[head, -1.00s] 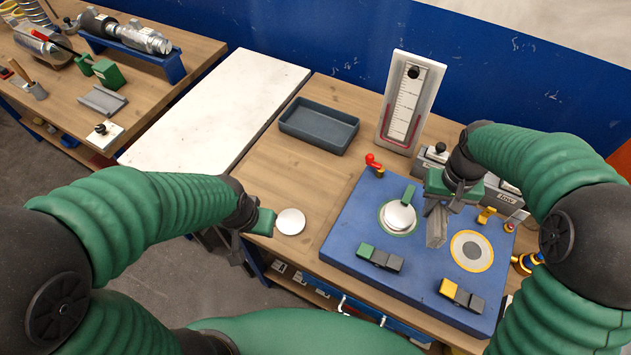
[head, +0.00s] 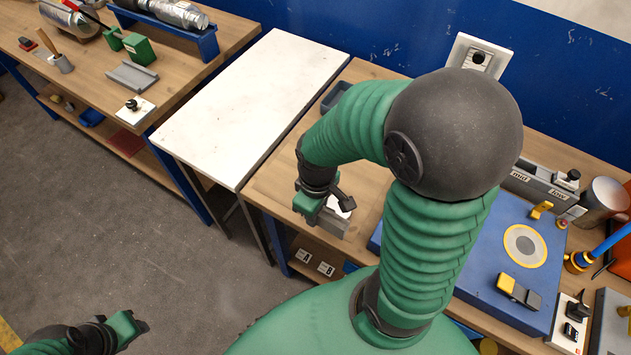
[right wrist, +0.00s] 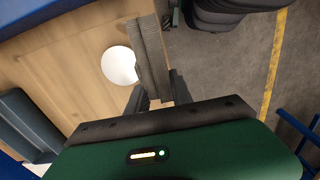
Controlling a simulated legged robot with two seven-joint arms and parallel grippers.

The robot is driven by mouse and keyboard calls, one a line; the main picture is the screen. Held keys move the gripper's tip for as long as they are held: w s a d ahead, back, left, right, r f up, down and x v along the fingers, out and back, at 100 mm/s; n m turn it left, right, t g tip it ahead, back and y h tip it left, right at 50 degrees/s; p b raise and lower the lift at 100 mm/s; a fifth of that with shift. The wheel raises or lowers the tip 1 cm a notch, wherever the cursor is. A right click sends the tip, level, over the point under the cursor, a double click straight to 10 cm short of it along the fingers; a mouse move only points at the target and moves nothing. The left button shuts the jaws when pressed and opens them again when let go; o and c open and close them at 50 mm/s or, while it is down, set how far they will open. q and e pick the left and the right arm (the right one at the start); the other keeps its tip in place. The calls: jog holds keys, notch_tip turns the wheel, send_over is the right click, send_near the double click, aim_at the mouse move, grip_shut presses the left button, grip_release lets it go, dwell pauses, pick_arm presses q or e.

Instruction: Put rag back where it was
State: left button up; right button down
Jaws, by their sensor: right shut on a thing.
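My right gripper (head: 325,208) is shut on a grey, ribbed, folded piece that I take to be the rag (head: 331,224). It holds it near the front left edge of the wooden bench (head: 268,190). In the right wrist view the rag (right wrist: 148,60) stands out between the fingers (right wrist: 157,92), beside a round white disc (right wrist: 119,65) on the wood. I cannot tell whether the rag touches the bench. My left gripper (head: 128,325) is low at the lower left, over the floor, away from the benches; its jaw opening is unclear.
A white table (head: 255,100) adjoins the bench on the left. The blue board (head: 490,250) with a yellow-ringed circle lies to the right, partly behind my right arm. A dark tray (head: 337,95) is mostly hidden by that arm. The bench's front edge is close.

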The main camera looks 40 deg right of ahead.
jog(key=shift+s+d+f, duration=0.1)
jog(key=shift+s+f, duration=0.25)
jog(key=shift+s, duration=0.25)
jog(key=w+d, duration=0.2)
jog(key=w, duration=0.2)
jog(key=w+d+f+p, duration=0.1)
jog(key=w+d, duration=0.2)
jog(key=w, duration=0.1)
jog(key=w+d+p, duration=0.1)
jog(key=w+d, duration=0.2)
jog(key=w, duration=0.2)
jog(key=shift+w+d+f, duration=0.1)
jog(key=shift+d+f, duration=0.05)
jog(key=shift+f, duration=0.2)
jog(key=shift+w+f, duration=0.1)
jog(key=shift+f, duration=0.25)
notch_tip(320, 180, down, 2)
jog(key=shift+f+p, duration=0.2)
jog(key=shift+p, duration=0.15)
jog(key=shift+f, duration=0.25)
jog(key=c, duration=1.1)
grip_release()
